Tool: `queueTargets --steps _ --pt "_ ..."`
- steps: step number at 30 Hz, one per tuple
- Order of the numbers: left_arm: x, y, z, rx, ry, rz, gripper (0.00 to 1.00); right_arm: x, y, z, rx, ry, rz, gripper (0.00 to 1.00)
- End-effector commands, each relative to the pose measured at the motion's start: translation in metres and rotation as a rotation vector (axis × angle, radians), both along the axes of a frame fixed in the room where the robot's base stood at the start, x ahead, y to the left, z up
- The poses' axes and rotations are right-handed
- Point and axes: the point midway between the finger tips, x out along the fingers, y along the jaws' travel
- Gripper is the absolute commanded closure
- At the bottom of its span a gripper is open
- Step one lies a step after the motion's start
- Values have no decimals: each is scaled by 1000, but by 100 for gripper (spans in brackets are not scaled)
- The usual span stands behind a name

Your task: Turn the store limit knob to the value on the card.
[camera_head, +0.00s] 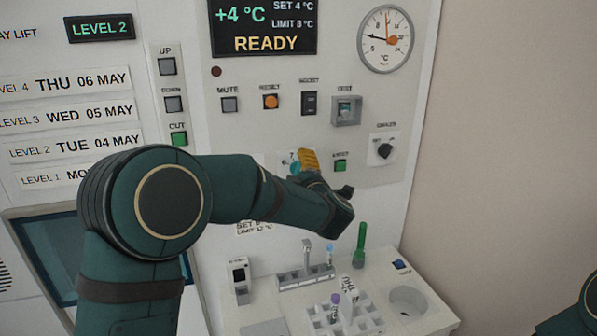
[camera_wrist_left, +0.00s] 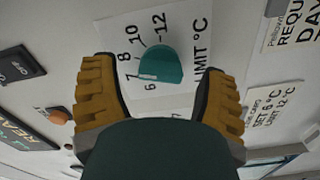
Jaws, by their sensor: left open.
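The teal store limit knob (camera_wrist_left: 160,66) sits on a white dial plate (camera_wrist_left: 130,25) marked 6, 7, 8, 10 and 12. A pale line on the knob lies on the side of the 6 and 7; its exact value is hard to tell. In the head view the knob (camera_head: 294,168) is partly hidden by my left gripper (camera_head: 308,160). In the left wrist view that gripper (camera_wrist_left: 158,85) is open, its orange fingers on either side of the knob with gaps. The card (camera_wrist_left: 268,108) reads SET 6 °C, LIMIT 12 °C. My right gripper is out of view.
The display (camera_head: 263,27) reads +4 °C, SET 4 °C, LIMIT 8 °C, READY. Close to the knob are a green button (camera_head: 340,165) and a black knob (camera_head: 384,150). Below, a tube rack (camera_head: 345,315) and a green-handled tool (camera_head: 360,240) stand on the ledge.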

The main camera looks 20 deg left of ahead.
Motion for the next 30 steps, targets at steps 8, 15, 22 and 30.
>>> queueTargets --steps 8,15,22,30 --pt "4 2 0 1 1 -1 27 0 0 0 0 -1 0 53" --pt "3 2 0 1 1 -1 78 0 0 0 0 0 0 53" --pt "3 2 0 1 0 -1 95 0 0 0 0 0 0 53" --pt "3 2 1 33 22 -1 95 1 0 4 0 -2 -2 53"
